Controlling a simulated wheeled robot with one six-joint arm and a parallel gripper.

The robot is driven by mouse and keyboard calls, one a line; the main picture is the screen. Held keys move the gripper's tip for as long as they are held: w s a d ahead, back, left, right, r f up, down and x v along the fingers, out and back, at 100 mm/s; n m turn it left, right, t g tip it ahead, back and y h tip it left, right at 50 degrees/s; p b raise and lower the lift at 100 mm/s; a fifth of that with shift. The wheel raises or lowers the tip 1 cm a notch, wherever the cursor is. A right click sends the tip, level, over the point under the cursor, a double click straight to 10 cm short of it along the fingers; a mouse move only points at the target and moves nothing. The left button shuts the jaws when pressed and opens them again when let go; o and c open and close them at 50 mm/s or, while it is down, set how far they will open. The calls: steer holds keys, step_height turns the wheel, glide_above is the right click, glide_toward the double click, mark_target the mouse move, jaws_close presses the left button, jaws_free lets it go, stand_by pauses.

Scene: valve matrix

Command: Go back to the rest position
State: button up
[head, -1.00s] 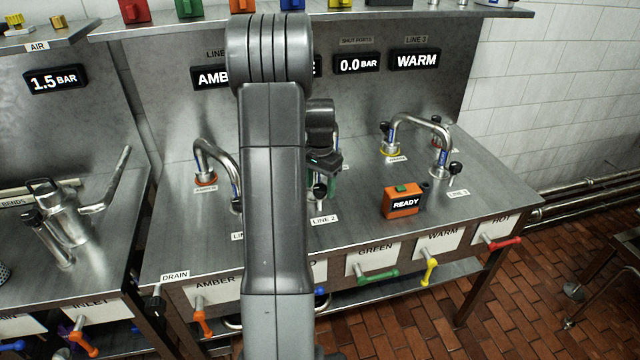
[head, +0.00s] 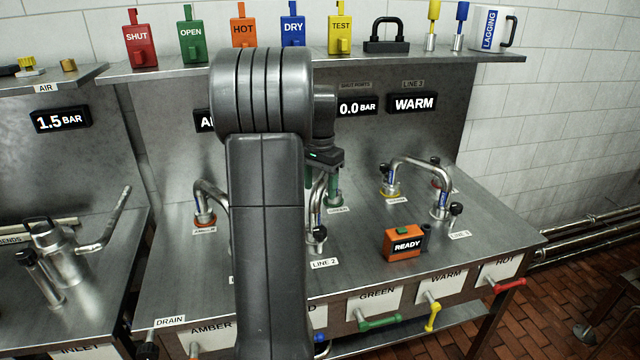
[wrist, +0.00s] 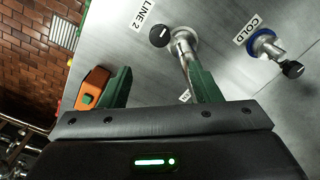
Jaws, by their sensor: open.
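My gripper (head: 321,178) is over the bench near the line 2 pipe (head: 316,205), partly hidden behind my arm in the head view. In the wrist view its two green fingers (wrist: 162,88) are spread apart with no object held between them. The line 2 pipe, with its black knob (wrist: 160,36), runs down behind the right finger. I cannot tell whether they touch.
The orange READY box (head: 403,243) stands right of the gripper. The line 3 pipe (head: 420,165) arches behind it. The amber pipe (head: 205,200) is at left. Tags, a black padlock (head: 386,38) and a mug (head: 488,28) are on the shelf above.

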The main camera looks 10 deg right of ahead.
mark_target(320, 229)
steer(key=shift+r, duration=0.2)
steer(key=shift+f, duration=0.1)
step_height(320, 229, down, 14)
steer(key=shift+r+p, duration=0.1)
steer(key=shift+p, duration=0.35)
steer(key=shift+r, duration=0.15)
stand_by(0.3)
steer(key=shift+f, duration=0.2)
steer(key=n, duration=0.4)
steer(key=shift+r+p, duration=0.1)
steer(key=shift+p, duration=0.25)
steer(key=n+p, duration=0.1)
steer(key=n, duration=0.4)
steer(key=n+p, duration=0.1)
steer(key=n, duration=0.4)
steer(key=shift+r+p, duration=0.1)
steer(key=shift+p, duration=0.3)
steer(key=shift+n+p, duration=0.65)
steer(key=shift+n, duration=1.35)
